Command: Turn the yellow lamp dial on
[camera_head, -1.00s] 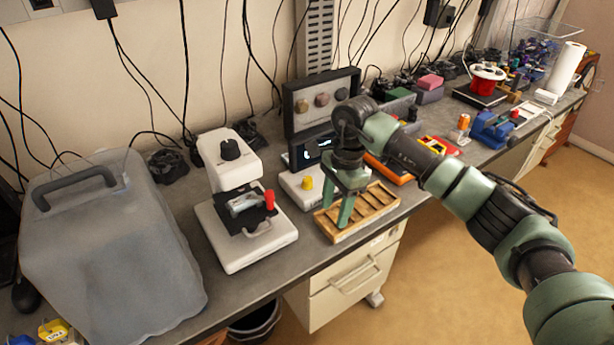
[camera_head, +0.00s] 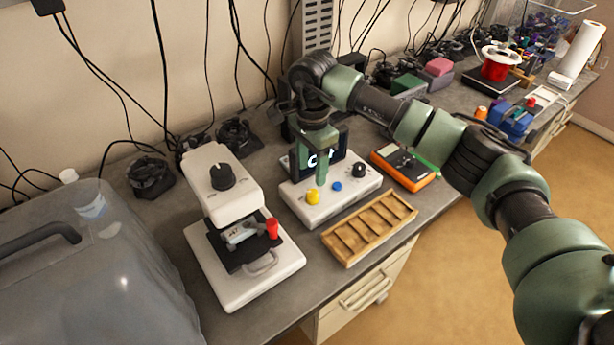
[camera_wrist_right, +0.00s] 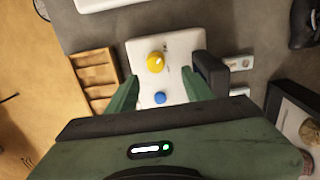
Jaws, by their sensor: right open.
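The yellow dial (camera_head: 313,196) sits on the top left of a white control box (camera_head: 347,199). A blue button (camera_head: 336,186) and a black knob (camera_head: 359,171) are on the same box, with a dark lit display (camera_head: 331,158) behind. My left gripper is out of view.
A wooden compartment tray (camera_head: 370,228) stands in front of the box. A white microscope-like machine (camera_head: 232,240) with a red knob stands to the left. An orange meter (camera_head: 404,168) lies to the right. A translucent grey case (camera_head: 90,290) fills the left corner.

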